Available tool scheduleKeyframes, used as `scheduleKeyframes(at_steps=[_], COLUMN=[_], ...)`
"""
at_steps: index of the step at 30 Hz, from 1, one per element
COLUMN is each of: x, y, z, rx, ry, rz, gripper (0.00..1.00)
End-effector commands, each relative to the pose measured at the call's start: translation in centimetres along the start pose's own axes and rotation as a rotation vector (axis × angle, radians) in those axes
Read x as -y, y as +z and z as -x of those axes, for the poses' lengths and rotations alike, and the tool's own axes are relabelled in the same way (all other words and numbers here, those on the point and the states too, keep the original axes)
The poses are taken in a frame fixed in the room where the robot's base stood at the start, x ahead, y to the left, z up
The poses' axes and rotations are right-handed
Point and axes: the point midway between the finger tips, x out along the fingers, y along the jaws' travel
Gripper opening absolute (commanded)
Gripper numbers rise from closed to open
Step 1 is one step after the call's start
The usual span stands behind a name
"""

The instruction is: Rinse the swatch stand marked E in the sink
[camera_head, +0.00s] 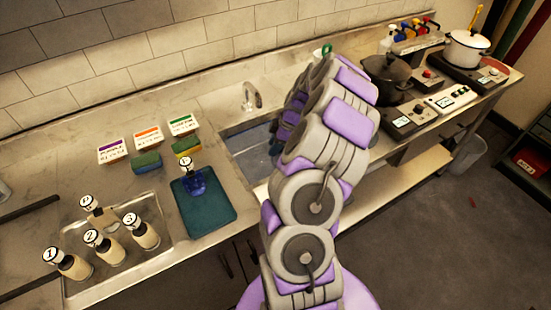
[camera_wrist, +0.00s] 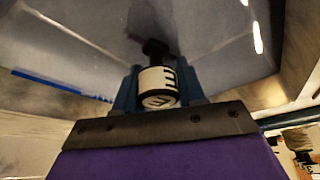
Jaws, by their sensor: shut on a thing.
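The swatch stand marked E (camera_wrist: 158,80) shows in the wrist view with a white label band and a dark part beyond it. My gripper (camera_wrist: 158,88) is shut on it, with blue fingers on both sides. Beyond it are the grey walls and floor of the sink (camera_wrist: 80,50). In the head view the sink basin (camera_head: 246,146) is at the middle, with the tap (camera_head: 251,95) behind it. Contact between stand and basin cannot be told.
A metal tray (camera_head: 158,222) at left holds several cream stands with round labels. A blue stand (camera_head: 193,182) is on a teal mat (camera_head: 208,212) left of the sink. Sponges (camera_head: 147,162) and labelled boxes (camera_head: 113,150) lie behind. Hot plates and a dark pot (camera_head: 388,78) are right.

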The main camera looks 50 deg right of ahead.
Motion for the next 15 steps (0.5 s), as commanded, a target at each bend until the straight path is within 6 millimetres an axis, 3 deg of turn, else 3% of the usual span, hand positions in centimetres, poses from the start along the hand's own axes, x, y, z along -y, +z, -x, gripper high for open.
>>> scheduleKeyframes(at_steps=[15], x=[-0.21], y=[0.36], z=[0.23], rx=[0.000], ry=[0.000], rz=[0.000], gripper=[0.00])
